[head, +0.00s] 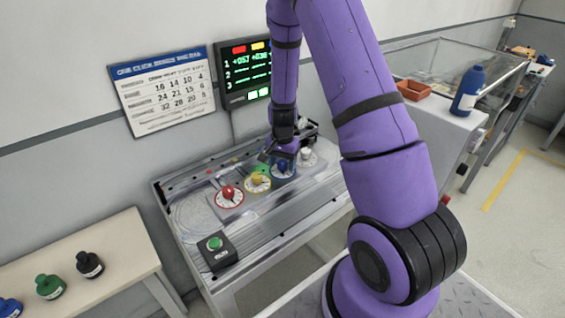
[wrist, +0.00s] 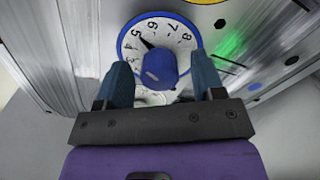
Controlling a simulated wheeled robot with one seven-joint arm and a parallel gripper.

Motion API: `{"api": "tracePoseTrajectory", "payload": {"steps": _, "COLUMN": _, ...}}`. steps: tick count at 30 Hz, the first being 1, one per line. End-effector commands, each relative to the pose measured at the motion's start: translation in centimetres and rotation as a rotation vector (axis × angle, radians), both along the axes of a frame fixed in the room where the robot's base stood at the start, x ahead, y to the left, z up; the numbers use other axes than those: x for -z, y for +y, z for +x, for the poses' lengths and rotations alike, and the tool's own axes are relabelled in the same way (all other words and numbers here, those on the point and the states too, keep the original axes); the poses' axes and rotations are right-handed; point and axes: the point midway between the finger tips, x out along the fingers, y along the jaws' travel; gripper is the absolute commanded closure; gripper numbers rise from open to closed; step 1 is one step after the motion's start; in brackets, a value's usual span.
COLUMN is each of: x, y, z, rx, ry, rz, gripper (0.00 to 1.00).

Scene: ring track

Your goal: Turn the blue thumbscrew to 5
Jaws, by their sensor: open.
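The blue thumbscrew (wrist: 158,70) stands in the middle of a white, blue-rimmed number dial (wrist: 183,52) in the wrist view. A black pointer mark shows at the dial's upper left, close to the 5, toward the 6. In the head view the blue thumbscrew (head: 282,165) is on the bench panel, partly hidden under my gripper (head: 284,152). In the wrist view my gripper (wrist: 160,75) is open, with one blue-grey finger on each side of the thumbscrew. Whether the fingers touch it I cannot tell. The dial's lower part is hidden.
Red (head: 228,192), yellow (head: 257,180) and grey (head: 306,155) knobs stand close by on similar dials. A green button box (head: 216,248) is at the panel's front. A display (head: 245,70) and a number chart (head: 163,90) hang behind. A blue bottle (head: 468,90) stands right.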

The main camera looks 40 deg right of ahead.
Motion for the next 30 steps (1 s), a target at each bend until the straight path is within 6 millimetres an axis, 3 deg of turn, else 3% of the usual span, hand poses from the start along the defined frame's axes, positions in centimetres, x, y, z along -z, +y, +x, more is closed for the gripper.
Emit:
{"api": "tracePoseTrajectory", "payload": {"steps": 7, "x": -1.1, "y": 0.0, "z": 0.1, "rx": -0.001, "ry": -0.003, "rz": -0.001, "gripper": 0.38}}
{"api": "tracePoseTrajectory", "payload": {"steps": 21, "x": -8.9, "y": 0.0, "z": 0.1, "rx": -0.001, "ry": -0.004, "rz": -0.001, "gripper": 0.38}}
{"api": "tracePoseTrajectory", "payload": {"steps": 30, "x": -10.8, "y": 0.0, "z": 0.0, "rx": 0.000, "ry": 0.000, "rz": 0.000, "gripper": 0.38}}
